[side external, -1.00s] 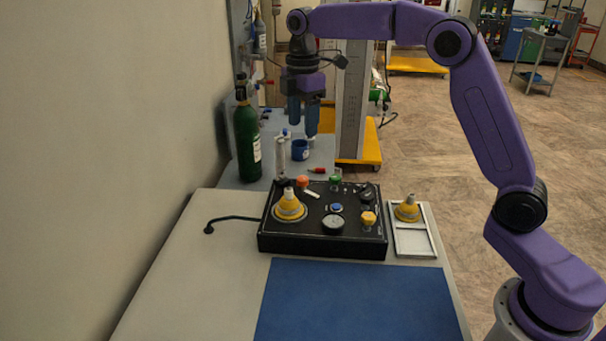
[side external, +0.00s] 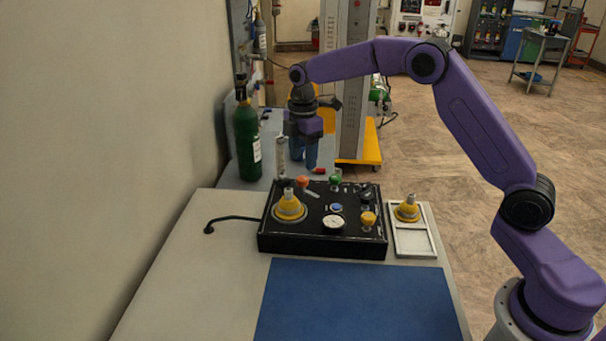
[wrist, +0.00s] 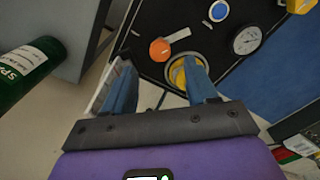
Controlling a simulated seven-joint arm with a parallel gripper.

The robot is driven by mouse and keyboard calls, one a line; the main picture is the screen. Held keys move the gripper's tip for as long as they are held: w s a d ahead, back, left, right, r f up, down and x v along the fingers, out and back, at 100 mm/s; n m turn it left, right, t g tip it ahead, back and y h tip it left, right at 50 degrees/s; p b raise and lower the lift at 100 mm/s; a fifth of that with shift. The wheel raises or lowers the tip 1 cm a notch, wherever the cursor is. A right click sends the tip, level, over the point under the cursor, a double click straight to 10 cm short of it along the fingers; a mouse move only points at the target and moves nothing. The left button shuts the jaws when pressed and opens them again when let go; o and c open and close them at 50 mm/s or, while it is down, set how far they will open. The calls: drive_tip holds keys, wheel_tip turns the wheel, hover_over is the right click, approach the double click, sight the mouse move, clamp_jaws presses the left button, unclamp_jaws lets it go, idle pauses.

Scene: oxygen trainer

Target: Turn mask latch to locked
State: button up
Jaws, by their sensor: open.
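The black trainer box (side external: 270,243) sits on the table. An orange knob (side external: 302,182) with a pale lever-like strip (side external: 312,194) is at its back left; in the wrist view the orange knob (wrist: 160,49) and strip (wrist: 180,35) lie ahead of the fingers. I cannot tell for certain which part is the mask latch. A yellow mask cone (side external: 290,207) stands at the box's left; it is partly hidden behind a finger in the wrist view (wrist: 178,74). My gripper (side external: 304,163) is open and empty, pointing down above the box's back edge; its fingers also show in the wrist view (wrist: 160,88).
The box also carries a green knob (side external: 335,177), blue button (side external: 337,208), gauge (side external: 333,222) and yellow knob (side external: 368,219). A clear upright tube (side external: 281,157) and green bottle (side external: 247,140) stand behind. A pale tray (side external: 415,252) is at right. The blue mat (side external: 360,300) is clear.

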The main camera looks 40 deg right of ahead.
sight(303, 178)
drive_tip(key=shift+f, duration=3.1)
drive_tip(key=c, duration=1.1)
